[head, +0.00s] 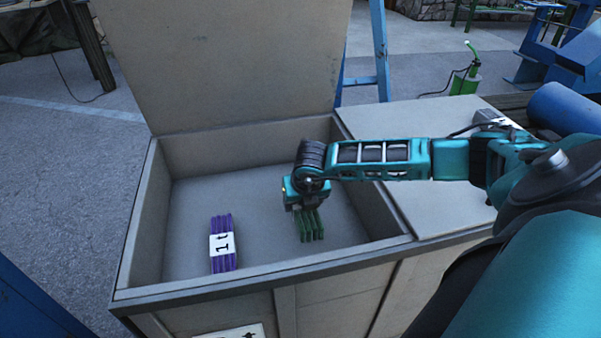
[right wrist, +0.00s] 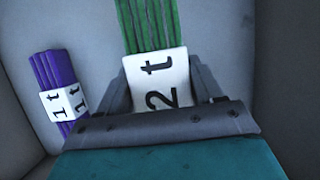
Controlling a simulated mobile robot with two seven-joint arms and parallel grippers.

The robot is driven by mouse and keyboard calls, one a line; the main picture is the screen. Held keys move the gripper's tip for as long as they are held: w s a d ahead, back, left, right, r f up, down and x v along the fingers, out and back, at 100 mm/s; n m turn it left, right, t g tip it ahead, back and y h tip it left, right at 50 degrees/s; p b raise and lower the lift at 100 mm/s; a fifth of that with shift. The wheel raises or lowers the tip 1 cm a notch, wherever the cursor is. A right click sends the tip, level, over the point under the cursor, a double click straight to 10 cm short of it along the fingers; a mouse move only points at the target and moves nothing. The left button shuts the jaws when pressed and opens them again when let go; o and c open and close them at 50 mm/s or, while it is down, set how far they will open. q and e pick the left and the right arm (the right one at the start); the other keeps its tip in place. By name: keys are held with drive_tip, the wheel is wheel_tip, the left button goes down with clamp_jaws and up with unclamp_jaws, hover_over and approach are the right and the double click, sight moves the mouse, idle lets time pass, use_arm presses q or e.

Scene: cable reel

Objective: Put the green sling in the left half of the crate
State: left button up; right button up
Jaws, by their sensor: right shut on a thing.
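The crate (head: 140,225) stands open with its lid part raised at the back. My right gripper (head: 308,208) is inside the right half of the opening, shut on the green sling (head: 312,228). In the right wrist view the green sling (right wrist: 148,25) shows between the fingers, its white label reading "2 t". A purple sling (head: 222,255) with a white "1 t" label lies on the crate floor in the left half; it also shows in the right wrist view (right wrist: 52,70). I cannot tell whether the green sling touches the floor. My left gripper is not in view.
The raised lid (head: 220,60) stands behind the opening. A closed flat top (head: 430,140) lies to the right, with a grey labelled thing (head: 492,117) on it. The crate floor behind the purple sling is clear.

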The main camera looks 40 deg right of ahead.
wheel_tip(320, 180, down, 7)
drive_tip(key=shift+w+f+b, duration=0.1)
drive_tip(key=shift+f+b, duration=0.1)
drive_tip(key=shift+b, duration=0.6)
drive_tip(key=shift+r, duration=0.1)
drive_tip(key=shift+f, duration=0.25)
drive_tip(key=o, duration=1.4)
drive_tip(key=shift+r, duration=0.1)
